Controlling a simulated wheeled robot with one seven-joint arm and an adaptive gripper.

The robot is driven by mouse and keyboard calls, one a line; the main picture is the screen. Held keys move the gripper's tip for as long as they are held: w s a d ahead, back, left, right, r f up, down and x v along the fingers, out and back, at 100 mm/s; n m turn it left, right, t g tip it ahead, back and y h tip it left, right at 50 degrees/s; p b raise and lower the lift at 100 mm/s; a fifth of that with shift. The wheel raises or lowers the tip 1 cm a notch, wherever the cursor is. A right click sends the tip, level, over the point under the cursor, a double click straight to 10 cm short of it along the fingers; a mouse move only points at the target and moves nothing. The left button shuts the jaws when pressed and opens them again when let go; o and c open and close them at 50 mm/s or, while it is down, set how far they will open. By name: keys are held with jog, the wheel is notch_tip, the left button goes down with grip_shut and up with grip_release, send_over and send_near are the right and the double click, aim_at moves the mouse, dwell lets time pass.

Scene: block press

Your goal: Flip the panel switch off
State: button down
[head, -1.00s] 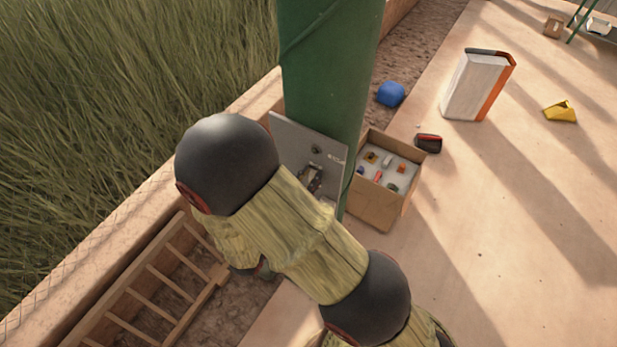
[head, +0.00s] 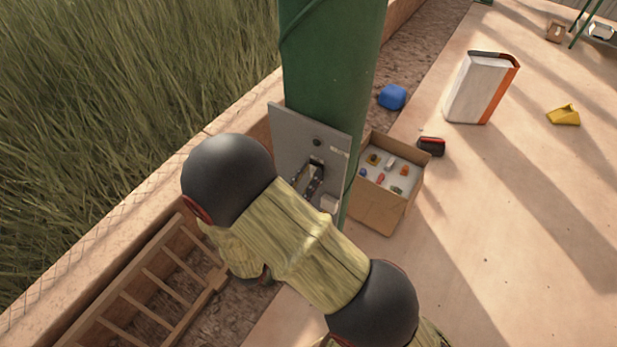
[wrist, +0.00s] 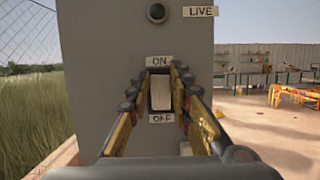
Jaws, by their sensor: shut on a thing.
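The grey switch panel (head: 290,130) stands against a green post and fills the middle of the wrist view (wrist: 100,90). A pale switch lever (wrist: 160,95) sits between an "ON" label (wrist: 159,61) above and an "OFF" label (wrist: 161,118) below. My gripper (wrist: 159,76) has one finger on each side of the lever and is shut on it. In the head view my gripper (head: 313,178) is at the panel's face, and the lever is hidden there. A round dark lamp (wrist: 157,12) beside a "LIVE" label (wrist: 198,11) looks unlit.
The green post (head: 332,70) rises behind the panel. An open cardboard box (head: 378,212) with small items stands close to its right. A wooden ladder-like frame (head: 160,275) lies at lower left. A white and orange block (head: 475,90) stands on the open paving at right.

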jog(key=c, duration=1.7)
grip_release()
jog(key=shift+o, duration=0.4)
jog(key=v, duration=1.2)
